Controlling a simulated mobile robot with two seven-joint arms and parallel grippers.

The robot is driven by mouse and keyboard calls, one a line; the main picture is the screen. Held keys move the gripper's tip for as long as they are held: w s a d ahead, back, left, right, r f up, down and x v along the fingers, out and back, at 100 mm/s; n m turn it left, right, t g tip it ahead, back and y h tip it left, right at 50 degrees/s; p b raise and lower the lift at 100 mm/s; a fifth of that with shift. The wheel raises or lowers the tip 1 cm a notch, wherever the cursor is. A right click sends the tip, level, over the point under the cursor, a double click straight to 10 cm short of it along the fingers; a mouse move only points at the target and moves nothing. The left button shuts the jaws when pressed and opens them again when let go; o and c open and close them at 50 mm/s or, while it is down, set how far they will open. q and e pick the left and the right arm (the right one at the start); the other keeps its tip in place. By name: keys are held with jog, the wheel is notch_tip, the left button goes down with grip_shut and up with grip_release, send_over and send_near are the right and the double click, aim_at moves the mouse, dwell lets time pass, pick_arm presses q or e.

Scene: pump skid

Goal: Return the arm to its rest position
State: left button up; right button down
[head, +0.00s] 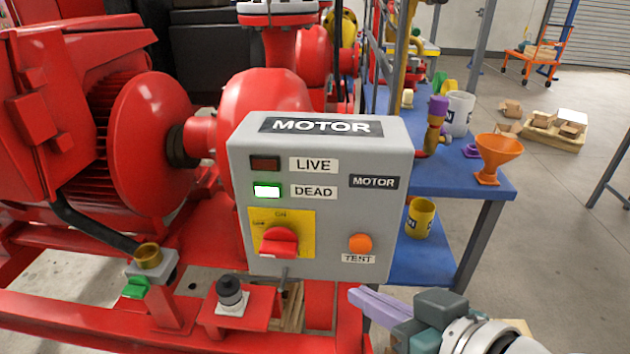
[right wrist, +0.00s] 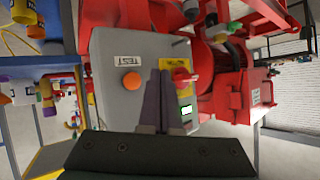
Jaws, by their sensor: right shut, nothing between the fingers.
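My right gripper (head: 365,297) is at the lower right of the head view, in front of and below the grey motor box (head: 330,222). Its purple-grey fingers are together with nothing between them. In the right wrist view the shut fingers (right wrist: 163,90) point toward the box face, and I cannot tell the exact gap. The box has a red rotary switch (head: 279,241) on a yellow plate, an orange TEST button (head: 360,243), a lit green DEAD lamp (head: 267,191) and a dark LIVE lamp (head: 265,164). My left gripper is not in view.
Red pump machinery (head: 150,130) fills the left. A blue bench (head: 450,180) with an orange funnel (head: 498,155) stands behind the box at right. A black-knobbed fitting (head: 231,293) and a brass-topped fitting (head: 148,257) sit on the red frame. Open floor lies at the far right.

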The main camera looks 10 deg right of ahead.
jog(key=s+d+r+g+h+p, duration=0.25)
jog(key=s+r+g, duration=0.2)
jog(key=s, duration=0.45)
jog(key=s+d+r+g+h+p, duration=0.2)
jog(key=s+d+r+g+p, duration=0.15)
jog(key=s+r, duration=0.45)
notch_tip(320, 180, up, 36)
jog(key=s+p, duration=0.1)
jog(key=p, duration=3.6)
jog(key=shift+s+d+f+p, duration=0.2)
jog(key=shift+d+p, duration=0.1)
jog(key=shift+d, duration=0.1)
